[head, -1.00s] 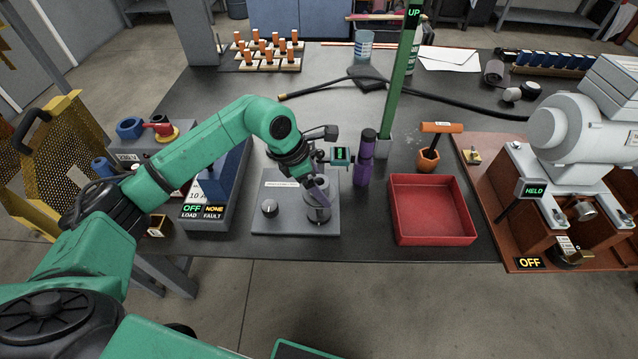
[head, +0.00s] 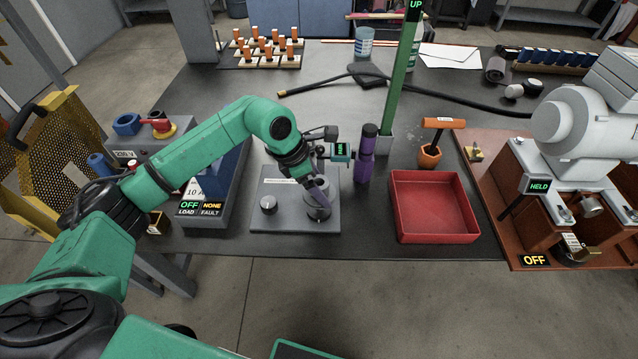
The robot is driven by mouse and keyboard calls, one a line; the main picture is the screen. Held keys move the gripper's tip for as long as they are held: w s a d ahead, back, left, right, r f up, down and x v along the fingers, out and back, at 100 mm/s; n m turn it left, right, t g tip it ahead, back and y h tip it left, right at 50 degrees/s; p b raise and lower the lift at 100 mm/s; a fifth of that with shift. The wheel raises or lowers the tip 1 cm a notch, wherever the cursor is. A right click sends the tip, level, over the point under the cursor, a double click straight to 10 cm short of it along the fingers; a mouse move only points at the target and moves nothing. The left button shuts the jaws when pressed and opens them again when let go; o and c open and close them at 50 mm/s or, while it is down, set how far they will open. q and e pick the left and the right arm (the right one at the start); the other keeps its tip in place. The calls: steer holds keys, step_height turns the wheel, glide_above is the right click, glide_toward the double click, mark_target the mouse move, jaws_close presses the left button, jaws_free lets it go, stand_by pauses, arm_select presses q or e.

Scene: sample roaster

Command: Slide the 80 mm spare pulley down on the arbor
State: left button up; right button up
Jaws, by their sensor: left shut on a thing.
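A grey plate (head: 328,226) with a round knob (head: 268,205) lies near the front edge of the bench, left of centre. A grey round pulley (head: 318,212) sits low over the right part of this plate. My left gripper (head: 318,192) reaches down from the left and is shut on the pulley from above. My right gripper is not in view.
Right of the gripper stand a purple cylinder (head: 365,165) and a green post (head: 401,90) reading UP. A red tray (head: 433,232) lies farther right, beside the grey machine (head: 575,130) marked HELD. A blue-grey box (head: 205,222) reading OFF and NONE stands left.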

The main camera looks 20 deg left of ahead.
arm_select(q)
steer(key=shift+f+b, duration=2.2)
steer(key=shift+f, duration=0.5)
steer(key=o, duration=1.4)
steer(key=v, duration=1.4)
steer(key=shift+r, duration=0.35)
